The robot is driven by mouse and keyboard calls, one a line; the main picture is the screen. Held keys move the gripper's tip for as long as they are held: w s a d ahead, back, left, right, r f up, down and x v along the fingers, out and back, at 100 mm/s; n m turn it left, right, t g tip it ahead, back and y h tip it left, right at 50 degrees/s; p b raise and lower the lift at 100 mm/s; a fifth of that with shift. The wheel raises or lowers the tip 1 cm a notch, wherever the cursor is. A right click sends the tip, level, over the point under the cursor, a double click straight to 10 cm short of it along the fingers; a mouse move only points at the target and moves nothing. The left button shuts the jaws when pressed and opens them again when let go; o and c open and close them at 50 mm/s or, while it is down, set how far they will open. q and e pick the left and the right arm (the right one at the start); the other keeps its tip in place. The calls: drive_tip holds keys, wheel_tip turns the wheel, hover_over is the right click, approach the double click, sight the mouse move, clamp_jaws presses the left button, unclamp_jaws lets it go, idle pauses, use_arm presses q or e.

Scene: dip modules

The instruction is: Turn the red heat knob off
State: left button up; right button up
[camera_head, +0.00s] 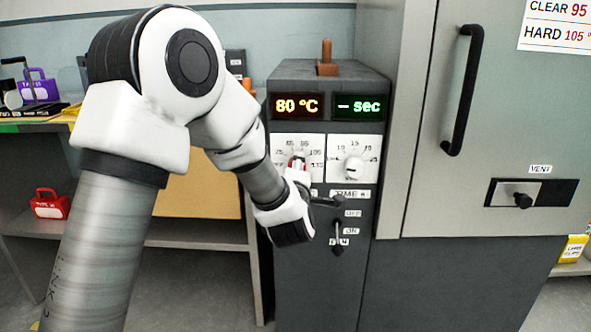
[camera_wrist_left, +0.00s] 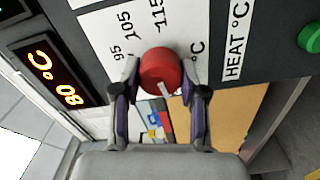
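The red heat knob (camera_head: 297,160) is on a white dial plate on the dark control box, partly hidden by my left gripper (camera_head: 298,170). In the left wrist view the red knob (camera_wrist_left: 160,69) sits between the two fingers of my left gripper (camera_wrist_left: 162,75), one on each side. Narrow gaps seem to show beside the knob, so the fingers look open around it. A pale pointer mark shows on the knob's lower edge. The temperature display (camera_head: 297,105) reads 80 °C. My right gripper is not in view.
A white timer knob (camera_head: 354,168) is right of the red knob, under a green "– sec" display (camera_head: 359,107). A switch lever (camera_head: 337,238) is lower on the box. A grey cabinet (camera_head: 410,150) stands close on the right. A green button (camera_wrist_left: 310,38) shows in the wrist view.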

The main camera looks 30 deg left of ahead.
use_arm(q)
drive_tip(key=o, duration=0.3)
drive_tip(key=shift+o, duration=0.2)
drive_tip(key=v, duration=1.2)
drive_tip(key=shift+f, duration=0.1)
